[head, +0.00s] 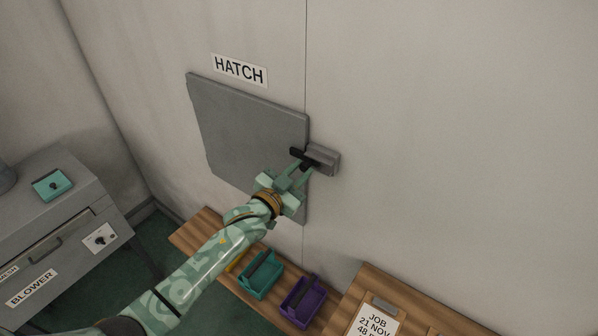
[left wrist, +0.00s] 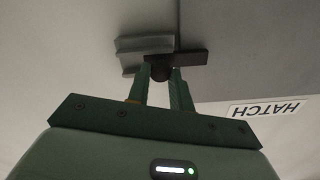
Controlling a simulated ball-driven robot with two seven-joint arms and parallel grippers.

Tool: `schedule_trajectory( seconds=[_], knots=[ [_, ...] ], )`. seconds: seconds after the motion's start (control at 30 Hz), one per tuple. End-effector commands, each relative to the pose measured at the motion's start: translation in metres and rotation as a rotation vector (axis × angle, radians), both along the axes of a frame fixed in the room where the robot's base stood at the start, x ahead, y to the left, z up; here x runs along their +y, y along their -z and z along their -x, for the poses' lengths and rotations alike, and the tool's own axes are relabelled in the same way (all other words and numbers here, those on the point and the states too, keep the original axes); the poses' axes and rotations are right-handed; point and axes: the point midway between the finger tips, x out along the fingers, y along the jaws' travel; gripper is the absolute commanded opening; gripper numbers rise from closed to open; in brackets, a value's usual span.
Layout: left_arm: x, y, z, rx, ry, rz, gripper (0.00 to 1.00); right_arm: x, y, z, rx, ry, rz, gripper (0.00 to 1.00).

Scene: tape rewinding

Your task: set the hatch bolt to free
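The hatch (head: 245,125) is a grey square panel on the wall under a HATCH label. Its bolt has a black bar (head: 298,153) and a grey block (head: 326,160) at the panel's right edge. The bar reaches from the block over the panel. In the left wrist view the black bar (left wrist: 190,58) lies across the grey block (left wrist: 142,45), with a round black knob (left wrist: 160,73) below it. My left gripper (head: 297,170) is at the bolt, one finger on each side of the knob. I cannot tell whether the fingers press on it. My right gripper is out of view.
Below stands a wooden bench (head: 205,229) with a teal tray (head: 260,275) and a purple tray (head: 302,300). A job clipboard (head: 375,318) lies at the lower right. A grey blower cabinet (head: 60,240) is at the left. The wall right of the bolt is clear.

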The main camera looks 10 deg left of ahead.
Motion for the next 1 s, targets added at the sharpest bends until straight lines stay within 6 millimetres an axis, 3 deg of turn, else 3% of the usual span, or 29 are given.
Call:
schedule_trajectory(
  seconds=[0.17, 0.5, 0.77, 0.8, 0.87, 1.0],
  knots=[
    [-0.001, 0.000, 0.001, 0.001, 0.000, 0.001, 0.00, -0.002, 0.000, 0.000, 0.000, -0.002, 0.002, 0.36],
    [-0.042, 0.000, 0.018, 0.002, 0.001, 0.001, 0.00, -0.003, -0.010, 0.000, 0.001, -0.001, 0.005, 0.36],
    [-0.044, 0.001, 0.019, 0.002, 0.003, -0.001, 0.00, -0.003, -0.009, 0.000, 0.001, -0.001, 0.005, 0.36],
    [-0.044, 0.001, 0.019, 0.002, 0.003, 0.000, 0.28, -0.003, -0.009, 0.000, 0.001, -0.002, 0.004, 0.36],
    [-0.044, 0.001, 0.019, 0.002, 0.003, 0.000, 0.44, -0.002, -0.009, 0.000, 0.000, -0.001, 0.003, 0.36],
    [-0.043, 0.001, 0.018, 0.001, 0.002, -0.001, 0.44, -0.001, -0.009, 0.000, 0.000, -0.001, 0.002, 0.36]
  ],
)
